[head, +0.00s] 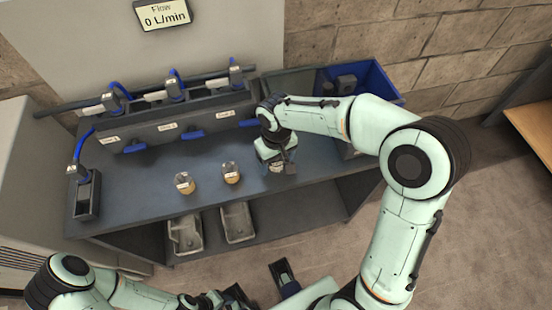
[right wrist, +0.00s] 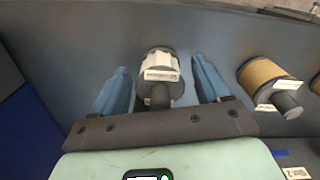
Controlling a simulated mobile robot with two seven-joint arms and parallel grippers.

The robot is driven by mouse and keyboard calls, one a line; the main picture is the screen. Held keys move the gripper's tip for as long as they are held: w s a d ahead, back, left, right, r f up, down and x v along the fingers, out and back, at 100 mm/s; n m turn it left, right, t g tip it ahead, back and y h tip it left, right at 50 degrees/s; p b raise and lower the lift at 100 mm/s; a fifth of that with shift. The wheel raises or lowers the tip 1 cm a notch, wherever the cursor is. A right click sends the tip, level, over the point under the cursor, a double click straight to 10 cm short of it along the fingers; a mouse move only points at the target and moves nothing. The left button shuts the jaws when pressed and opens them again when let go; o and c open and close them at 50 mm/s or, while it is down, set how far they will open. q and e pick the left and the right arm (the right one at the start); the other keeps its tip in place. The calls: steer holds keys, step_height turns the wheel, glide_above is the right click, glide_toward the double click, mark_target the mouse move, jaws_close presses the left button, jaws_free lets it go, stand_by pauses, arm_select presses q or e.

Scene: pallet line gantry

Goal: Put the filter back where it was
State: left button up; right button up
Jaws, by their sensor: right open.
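A grey filter (right wrist: 160,66) with a white label and a dark knob stands between the spread fingers of my right gripper (right wrist: 160,70) in the right wrist view, with gaps on both sides. In the head view my right gripper (head: 277,165) is low over the right part of the bench and mostly hides this filter. Two tan filters with grey caps stand on the bench to its left, one nearer (head: 231,173) and one farther (head: 184,184); the nearer one also shows in the right wrist view (right wrist: 264,78). My left gripper (head: 238,297) is at the bottom edge, its jaws unclear.
A row of labelled grey housings (head: 160,130) with blue handles and hoses lines the back of the bench (head: 150,195). A dark holder (head: 87,196) stands at the left end. A blue bin (head: 378,82) is at the right. Two grey trays (head: 237,222) sit below. A sign reads "Flow 0 L/min" (head: 163,14).

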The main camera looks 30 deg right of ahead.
arm_select(q)
steer(key=shift+w+r+p, duration=0.25)
steer(key=shift+r+p, duration=0.65)
steer(key=shift+r, duration=0.1)
arm_select(e)
step_height(320, 180, up, 12)
steer(key=shift+r, duration=0.15)
